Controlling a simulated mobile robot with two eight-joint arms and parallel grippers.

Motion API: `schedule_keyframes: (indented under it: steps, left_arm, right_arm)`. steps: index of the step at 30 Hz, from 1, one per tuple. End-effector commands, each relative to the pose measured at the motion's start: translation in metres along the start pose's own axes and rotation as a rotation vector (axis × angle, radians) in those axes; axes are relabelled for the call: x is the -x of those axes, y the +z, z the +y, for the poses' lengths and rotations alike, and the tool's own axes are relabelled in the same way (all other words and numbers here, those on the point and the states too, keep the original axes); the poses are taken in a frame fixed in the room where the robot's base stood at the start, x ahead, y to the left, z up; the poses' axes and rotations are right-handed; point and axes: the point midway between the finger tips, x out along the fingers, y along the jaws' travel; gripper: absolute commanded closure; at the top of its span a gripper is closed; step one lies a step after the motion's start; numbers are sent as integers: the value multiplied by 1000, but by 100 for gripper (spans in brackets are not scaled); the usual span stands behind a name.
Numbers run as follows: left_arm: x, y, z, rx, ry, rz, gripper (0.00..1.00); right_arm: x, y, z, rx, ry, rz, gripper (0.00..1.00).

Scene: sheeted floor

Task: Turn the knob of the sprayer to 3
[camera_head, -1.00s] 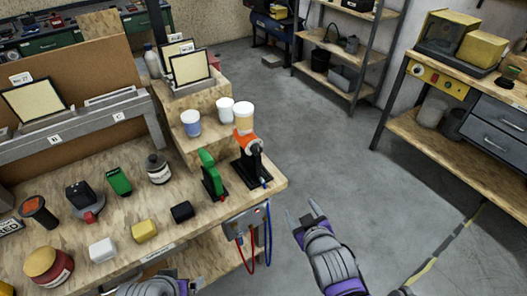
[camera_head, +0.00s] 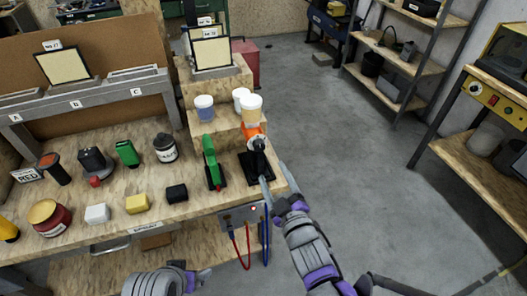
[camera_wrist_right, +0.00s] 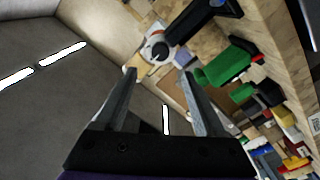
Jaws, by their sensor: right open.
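The sprayer (camera_head: 254,138) has an orange and black body with a pale cup on top. It stands on a black base at the right end of the workbench. In the right wrist view its grey, round knob end (camera_wrist_right: 157,50) shows ahead, beyond the fingertips. My right gripper (camera_head: 276,180) is open and empty, just in front of the sprayer and close to the bench's right edge. The knob's markings are too small to read. My left gripper (camera_head: 203,276) is low at the front of the bench, and its jaw opening is not clear.
A green tool (camera_head: 210,160) stands just left of the sprayer. White and blue cups (camera_head: 204,108) stand on a wooden step behind. A panel with red and blue cables (camera_head: 243,216) hangs on the bench front. Open floor lies to the right.

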Motion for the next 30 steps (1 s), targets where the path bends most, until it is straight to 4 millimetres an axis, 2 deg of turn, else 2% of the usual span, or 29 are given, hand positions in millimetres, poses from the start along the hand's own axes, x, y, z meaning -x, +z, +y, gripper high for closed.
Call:
schedule_keyframes:
  steps: [9, 15, 21, 28, 30]
  left_arm:
    - [2, -2, 0, 0, 0, 1, 5]
    - [4, -3, 0, 0, 0, 2, 5]
    - [4, -3, 0, 0, 0, 2, 5]
    - [4, -3, 0, 0, 0, 2, 5]
    - [4, -3, 0, 0, 0, 2, 5]
  right_arm:
    - [-59, 0, 0, 0, 0, -1, 29]
    - [-88, 0, 0, -1, 0, -2, 29]
    - [-98, 0, 0, 0, 0, -2, 29]
    - [-98, 1, 0, -1, 0, -2, 29]
    - [-98, 1, 0, -1, 0, -2, 39]
